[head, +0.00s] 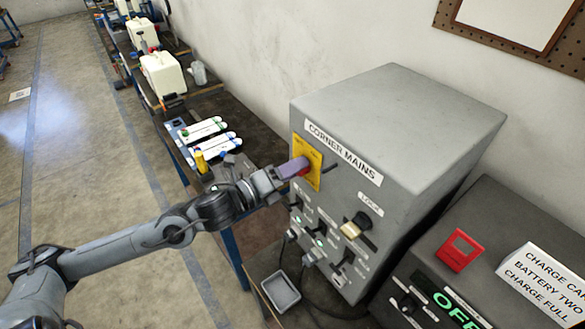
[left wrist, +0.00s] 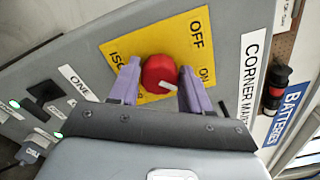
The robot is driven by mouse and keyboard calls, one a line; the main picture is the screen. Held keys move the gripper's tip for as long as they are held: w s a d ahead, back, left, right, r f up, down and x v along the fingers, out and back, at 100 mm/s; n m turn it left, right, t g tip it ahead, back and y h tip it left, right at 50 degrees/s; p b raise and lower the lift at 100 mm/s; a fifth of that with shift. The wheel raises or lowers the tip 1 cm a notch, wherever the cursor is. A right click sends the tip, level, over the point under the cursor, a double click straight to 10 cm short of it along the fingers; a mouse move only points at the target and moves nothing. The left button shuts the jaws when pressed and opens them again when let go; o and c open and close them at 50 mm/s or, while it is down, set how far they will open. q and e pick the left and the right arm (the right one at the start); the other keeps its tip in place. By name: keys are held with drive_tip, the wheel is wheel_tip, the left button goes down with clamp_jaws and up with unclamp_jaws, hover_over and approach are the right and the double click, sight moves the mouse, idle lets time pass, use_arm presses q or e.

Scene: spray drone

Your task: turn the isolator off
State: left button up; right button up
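The isolator is a round red knob (left wrist: 158,72) on a yellow plate (head: 308,160) on the grey CORNER MAINS cabinet (head: 330,195). In the left wrist view its white pointer mark (left wrist: 170,86) lies at the knob's lower right, towards the ON label (left wrist: 205,74); the OFF label (left wrist: 197,33) is above. My left gripper (head: 298,168) is at the knob, with one purple finger on each side in the left wrist view (left wrist: 159,80). The fingers lie close against the knob's edges; whether they press on it I cannot tell. My right gripper is not in view.
A second cabinet with a red plate (head: 460,250) and an OFF display stands at the right. A small grey tray (head: 281,291) lies below. The floor at left is clear.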

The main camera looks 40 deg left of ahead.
use_arm(q)
drive_tip(key=c, duration=0.6)
drive_tip(key=shift+f+n+p, duration=0.2)
drive_tip(key=shift+n+p, duration=8.25)
drive_tip(key=shift+n, duration=0.55)
drive_tip(key=shift+f, duration=0.1)
drive_tip(key=o, duration=1.1)
drive_tip(key=shift+s, duration=0.15)
